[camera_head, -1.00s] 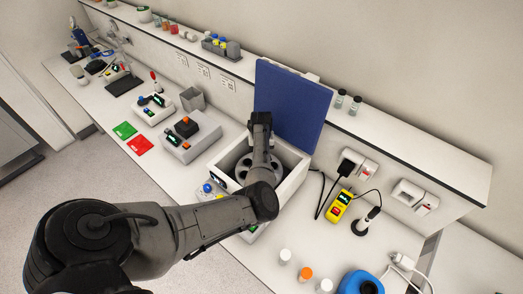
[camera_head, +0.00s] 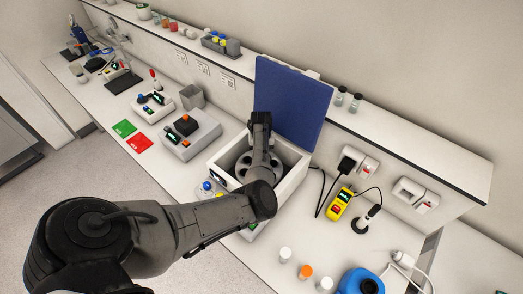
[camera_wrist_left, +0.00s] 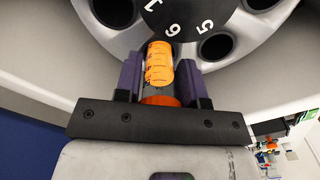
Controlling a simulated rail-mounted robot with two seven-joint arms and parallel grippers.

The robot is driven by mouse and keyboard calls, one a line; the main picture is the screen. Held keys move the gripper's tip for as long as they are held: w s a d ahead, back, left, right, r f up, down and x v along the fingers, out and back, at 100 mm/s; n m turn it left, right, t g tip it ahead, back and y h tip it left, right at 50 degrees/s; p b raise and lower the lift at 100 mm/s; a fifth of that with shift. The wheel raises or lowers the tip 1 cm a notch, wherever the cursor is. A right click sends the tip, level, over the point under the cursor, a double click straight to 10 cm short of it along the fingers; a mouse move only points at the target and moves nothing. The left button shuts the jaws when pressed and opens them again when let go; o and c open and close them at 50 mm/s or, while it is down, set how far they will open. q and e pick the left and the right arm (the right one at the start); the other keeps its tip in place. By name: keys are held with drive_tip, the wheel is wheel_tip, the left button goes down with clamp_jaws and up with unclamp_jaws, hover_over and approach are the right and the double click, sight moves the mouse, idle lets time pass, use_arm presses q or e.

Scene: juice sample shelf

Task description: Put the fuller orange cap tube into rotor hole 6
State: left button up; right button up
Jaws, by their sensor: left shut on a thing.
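My left gripper (camera_wrist_left: 160,80) is shut on an orange cap tube (camera_wrist_left: 159,64), seen between its purple-grey fingers in the left wrist view. The tube is at the rim of the rotor (camera_wrist_left: 125,38), right beside the printed number 6. It covers the spot where the hole by that number would be, so I cannot tell how deep it sits. An open dark hole (camera_wrist_left: 215,47) shows by the number 5. In the head view my left arm reaches into the open centrifuge (camera_head: 288,190) and partly hides the rotor. My right gripper is not in view.
The blue centrifuge lid (camera_head: 290,103) stands open behind the rotor. An orange cap (camera_head: 305,271) and white caps (camera_head: 285,254) stand at the front right. A yellow meter (camera_head: 340,204) lies right of the centrifuge. A grey box device (camera_head: 188,136) stands left.

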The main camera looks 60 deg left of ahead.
use_arm(q)
drive_tip(key=shift+p, duration=0.3)
drive_tip(key=shift+f, duration=0.45)
drive_tip(key=shift+f+b, duration=0.5)
drive_tip(key=shift+f, duration=0.1)
drive_tip(key=shift+r, duration=0.15)
drive_tip(key=shift+r+p, duration=1.45)
drive_tip(key=shift+p, duration=0.2)
drive_tip(key=shift+r+p, duration=1.5)
drive_tip(key=o, duration=1)
